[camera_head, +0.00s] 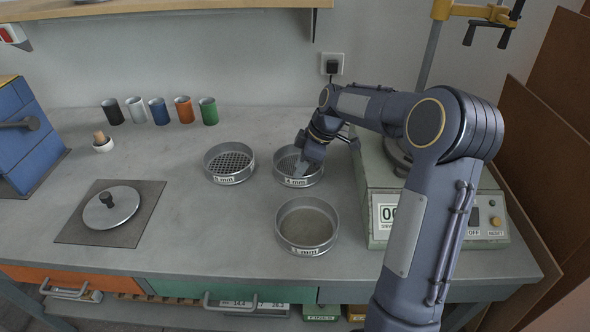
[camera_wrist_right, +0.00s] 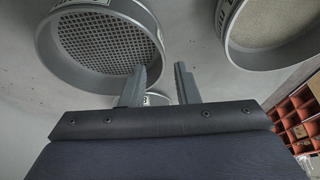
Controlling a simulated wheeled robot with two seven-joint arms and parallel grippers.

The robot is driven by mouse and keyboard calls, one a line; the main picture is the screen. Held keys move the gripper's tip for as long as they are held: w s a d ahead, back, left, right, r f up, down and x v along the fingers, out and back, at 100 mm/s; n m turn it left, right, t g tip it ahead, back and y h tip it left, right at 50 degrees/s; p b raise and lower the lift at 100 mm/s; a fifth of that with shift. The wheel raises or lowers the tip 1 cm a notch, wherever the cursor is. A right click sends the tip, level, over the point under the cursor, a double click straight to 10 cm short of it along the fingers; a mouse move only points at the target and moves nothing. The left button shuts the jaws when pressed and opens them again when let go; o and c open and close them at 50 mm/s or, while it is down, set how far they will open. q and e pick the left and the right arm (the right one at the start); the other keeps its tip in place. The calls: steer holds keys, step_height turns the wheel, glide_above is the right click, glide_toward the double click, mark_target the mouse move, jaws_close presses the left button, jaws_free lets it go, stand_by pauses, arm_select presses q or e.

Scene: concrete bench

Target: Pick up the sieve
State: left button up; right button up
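Three round metal sieves with front labels stand on the bench: one with coarse mesh at the left (camera_head: 230,181), one marked 4 mm (camera_head: 311,181), and a fine-meshed one in front (camera_head: 307,251). My right gripper (camera_head: 300,171) is over the 4 mm sieve and hides part of its mesh. In the right wrist view its two fingers (camera_wrist_right: 159,88) stand apart, with no sieve wall clearly held between them. A meshed sieve (camera_wrist_right: 105,82) is behind the left finger; whether they touch I cannot tell. The fine-meshed sieve (camera_wrist_right: 270,62) is at the right there. My left gripper is out of view.
A green-grey machine (camera_head: 440,240) stands right of the sieves, partly behind my right arm. Several coloured cups (camera_head: 158,111) and a small pot (camera_head: 103,143) stand at the back left. A lidded round metal thing (camera_head: 112,207) lies on a dark mat (camera_head: 75,232).

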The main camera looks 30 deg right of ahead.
steer(key=x, duration=0.4)
steer(key=shift+f, duration=0.3)
steer(key=shift+s, duration=0.1)
jaws_close()
steer(key=shift+r, duration=0.1)
